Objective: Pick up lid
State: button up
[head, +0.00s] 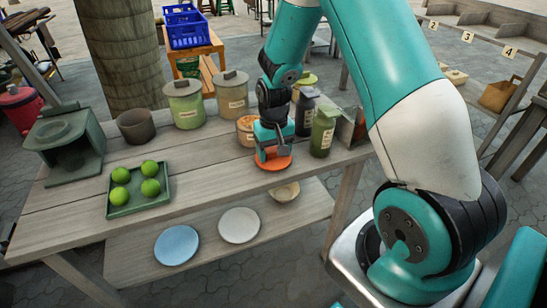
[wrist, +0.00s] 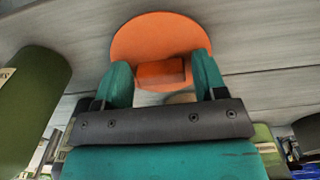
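The orange round lid (head: 273,163) lies flat on the table near its front edge, below my gripper (head: 270,145). In the wrist view the lid (wrist: 135,40) shows as an orange disc with a block-shaped knob (wrist: 160,73). The two teal fingers of my gripper (wrist: 162,75) stand on either side of the knob, very close to it. A narrow gap seems to show beside the knob, so the fingers look open around it. In the head view the arm and fingers hide part of the lid and its knob.
A green jar (head: 324,131) and a dark jar (head: 305,113) stand close right of my gripper. A labelled pot (head: 246,130) is just behind. Lidded canisters (head: 186,105) stand further left, and a tray (head: 165,201) of green balls lies at left. The table front between tray and lid is clear.

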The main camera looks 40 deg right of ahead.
jog(key=c, duration=0.6)
jog(key=shift+c, duration=0.2)
jog(key=shift+r, duration=0.15)
